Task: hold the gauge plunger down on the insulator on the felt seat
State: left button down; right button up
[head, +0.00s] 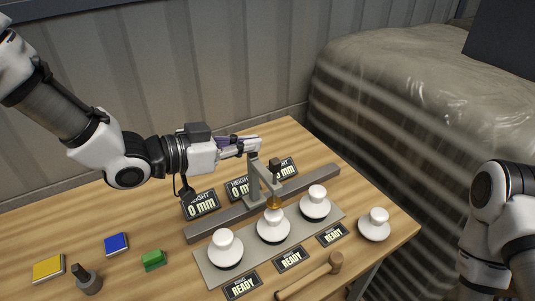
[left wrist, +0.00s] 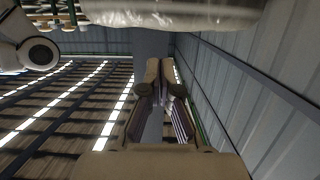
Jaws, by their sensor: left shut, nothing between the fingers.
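Three white insulators stand in a row on the grey felt strip (head: 208,271): a left one (head: 225,246), a middle one (head: 272,229) and a right one (head: 315,204). The gauge (head: 255,182) stands on a rail behind them. Its arm reaches over the middle insulator, with a black knob (head: 275,165) on top and a brass plunger tip (head: 274,203) below, at that insulator's top; contact is unclear. My left gripper (head: 257,146) is shut and empty, behind and above the knob, apart from it. Its closed fingers show in the left wrist view (left wrist: 162,75). My right gripper is out of view.
A fourth insulator (head: 374,225) stands on the bare wood at right. A mallet (head: 312,276) lies in front. Three height displays (head: 201,204) read 0 mm; three front plates (head: 291,259) read READY. Yellow, blue and green blocks lie left. The grey rail (head: 215,225) runs behind the strip.

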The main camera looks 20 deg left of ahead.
pick_arm(q)
jog(key=w+d+f+p, duration=0.1)
jog(key=w+d+f, duration=0.2)
jog(key=f, duration=0.2)
jog(key=shift+p, duration=0.35)
jog(key=shift+f, duration=0.1)
